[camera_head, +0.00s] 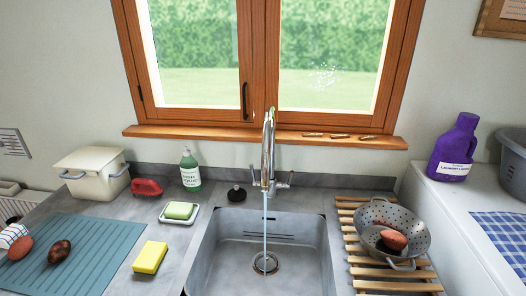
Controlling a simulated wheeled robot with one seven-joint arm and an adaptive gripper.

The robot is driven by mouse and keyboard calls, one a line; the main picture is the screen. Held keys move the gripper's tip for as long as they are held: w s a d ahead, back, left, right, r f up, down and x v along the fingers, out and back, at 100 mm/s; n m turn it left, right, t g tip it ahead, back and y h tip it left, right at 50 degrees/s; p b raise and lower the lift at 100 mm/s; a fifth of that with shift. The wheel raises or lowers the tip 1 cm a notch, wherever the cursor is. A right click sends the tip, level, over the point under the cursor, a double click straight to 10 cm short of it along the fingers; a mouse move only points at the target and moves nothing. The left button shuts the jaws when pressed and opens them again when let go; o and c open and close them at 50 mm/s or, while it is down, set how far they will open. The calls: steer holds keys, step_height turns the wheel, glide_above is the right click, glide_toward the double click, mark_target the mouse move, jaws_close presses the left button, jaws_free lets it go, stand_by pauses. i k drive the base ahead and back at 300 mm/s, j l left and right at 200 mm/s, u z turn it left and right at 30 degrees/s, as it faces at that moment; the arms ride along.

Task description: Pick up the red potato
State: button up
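Several reddish, potato-like objects are in view, and I cannot tell for sure which one is the red potato. A smooth reddish oval (18,248) lies on the blue-green ribbed mat (95,262) at the left. Just right of it on the mat is a darker, brown-red mottled lump (59,252). An orange-red lump (393,240) rests in the grey metal colander (413,225) on the wooden slatted rack at the right. My gripper is not in view.
Water runs from the tap (268,150) into the steel sink (233,252). A yellow sponge (150,257), green soap on a dish (180,211), red brush-like object (147,187), soap bottle (190,171) and white bin (95,172) stand left. A purple detergent bottle (455,148) stands right.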

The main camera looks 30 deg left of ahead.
mark_target(60, 249)
steer(key=k+j, duration=0.15)
steer(key=j, duration=0.3)
steer(key=k+j, duration=0.15)
steer(key=j, duration=0.3)
steer(key=k+j+z, duration=0.1)
steer(key=j, duration=0.35)
steer(key=k+j, duration=0.15)
steer(key=j, duration=0.3)
steer(key=k+j+z, duration=0.1)
steer(key=j, duration=0.35)
steer(key=k+j, duration=0.25)
steer(key=j, duration=0.2)
steer(key=k+j, duration=0.15)
steer(key=j, duration=0.25)
steer(key=k+j+z, duration=0.1)
steer(key=j, duration=0.35)
steer(key=k, duration=0.1)
